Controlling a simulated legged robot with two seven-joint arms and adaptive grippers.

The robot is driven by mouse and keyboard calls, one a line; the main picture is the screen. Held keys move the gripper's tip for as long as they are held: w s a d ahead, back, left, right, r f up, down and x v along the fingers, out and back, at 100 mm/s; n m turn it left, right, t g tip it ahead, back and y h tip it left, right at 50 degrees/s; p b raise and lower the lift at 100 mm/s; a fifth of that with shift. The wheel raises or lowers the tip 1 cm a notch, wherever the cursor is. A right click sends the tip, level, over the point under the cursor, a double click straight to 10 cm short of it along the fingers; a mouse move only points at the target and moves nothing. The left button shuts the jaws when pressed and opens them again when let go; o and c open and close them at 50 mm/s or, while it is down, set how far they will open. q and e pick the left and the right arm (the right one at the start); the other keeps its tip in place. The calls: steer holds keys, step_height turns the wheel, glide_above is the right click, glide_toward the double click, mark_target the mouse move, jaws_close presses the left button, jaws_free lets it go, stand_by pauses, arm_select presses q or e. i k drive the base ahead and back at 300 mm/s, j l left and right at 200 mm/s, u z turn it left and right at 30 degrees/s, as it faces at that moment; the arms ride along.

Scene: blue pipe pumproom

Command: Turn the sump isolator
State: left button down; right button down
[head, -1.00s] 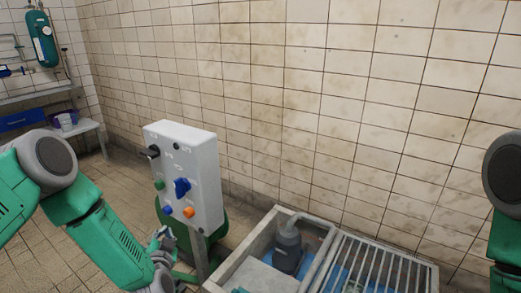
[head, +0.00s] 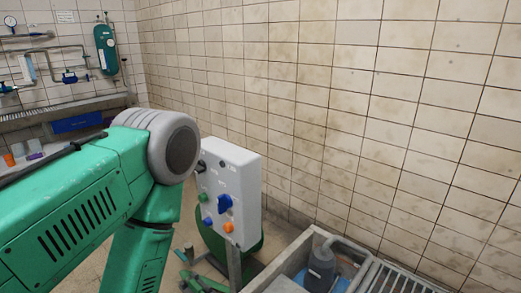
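A grey-white control box (head: 236,187) stands on a post in the middle of the head view. It has a black lever or knob (head: 201,166) at the upper left of its front. A larger blue rotary knob (head: 225,203) sits near the middle. The labels are too small to read, so I cannot tell which control is the sump isolator. My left arm fills the left foreground, and its elbow overlaps the box's left edge in the picture. Neither my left gripper nor my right gripper can be made out.
A green button (head: 203,197), a blue button (head: 208,222) and an orange button (head: 229,228) share the box's front. An open sump with a pump (head: 321,269) and a grating (head: 392,282) lies at lower right. A tiled wall (head: 340,110) runs behind. Pipes and a green cylinder (head: 106,49) are at upper left.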

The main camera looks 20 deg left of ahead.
mark_target(200, 167)
steer(key=u, duration=1.05)
